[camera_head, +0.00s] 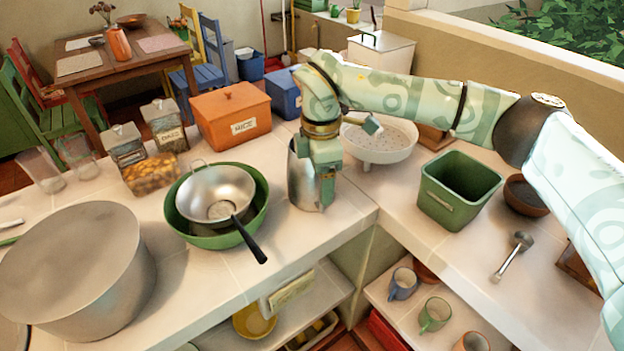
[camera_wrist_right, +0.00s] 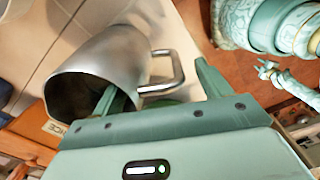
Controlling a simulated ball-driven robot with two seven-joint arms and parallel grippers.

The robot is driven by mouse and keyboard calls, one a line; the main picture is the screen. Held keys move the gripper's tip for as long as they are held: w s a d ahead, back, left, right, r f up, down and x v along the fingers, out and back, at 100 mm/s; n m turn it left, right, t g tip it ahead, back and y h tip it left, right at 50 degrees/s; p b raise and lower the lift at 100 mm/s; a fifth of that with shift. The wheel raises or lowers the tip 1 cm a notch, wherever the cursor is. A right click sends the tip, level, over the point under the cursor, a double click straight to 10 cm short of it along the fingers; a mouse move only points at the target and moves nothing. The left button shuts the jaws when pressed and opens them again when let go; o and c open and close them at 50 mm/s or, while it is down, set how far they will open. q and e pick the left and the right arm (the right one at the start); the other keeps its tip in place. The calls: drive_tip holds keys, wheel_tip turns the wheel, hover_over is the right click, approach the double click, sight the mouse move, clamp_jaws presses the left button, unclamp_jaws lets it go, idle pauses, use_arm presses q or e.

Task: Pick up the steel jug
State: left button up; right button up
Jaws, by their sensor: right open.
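The steel jug (camera_head: 301,182) stands upright on the counter near its inner corner in the head view, partly hidden behind my right gripper (camera_head: 323,178). In the right wrist view the jug (camera_wrist_right: 100,62) shows its dark open mouth and a loop handle (camera_wrist_right: 165,75). My right gripper (camera_wrist_right: 158,82) is open. One finger reaches in at the jug's mouth and the other is beyond the handle, so the jug's wall and handle lie between them. Contact is not clear. My left gripper is not in view.
Left of the jug are a steel sieve (camera_head: 215,190) on a green bowl (camera_head: 190,238) and a large pot (camera_head: 75,265). An orange rice box (camera_head: 231,115) and a white colander (camera_head: 385,152) stand behind. A green bin (camera_head: 457,190) and ladle (camera_head: 512,258) are at right.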

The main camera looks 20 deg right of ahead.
drive_tip(key=shift+r, duration=0.1)
drive_tip(key=c, duration=1.7)
clamp_jaws()
drive_tip(key=shift+r, duration=0.25)
drive_tip(key=shift+r+p, duration=0.3)
drive_tip(key=shift+r, duration=0.6)
drive_tip(key=s+d+r+p, duration=0.1)
drive_tip(key=s+r+p, duration=0.1)
drive_tip(key=s+r, duration=0.8)
drive_tip(key=shift+s+r, duration=0.4)
drive_tip(key=shift+s, duration=1.5)
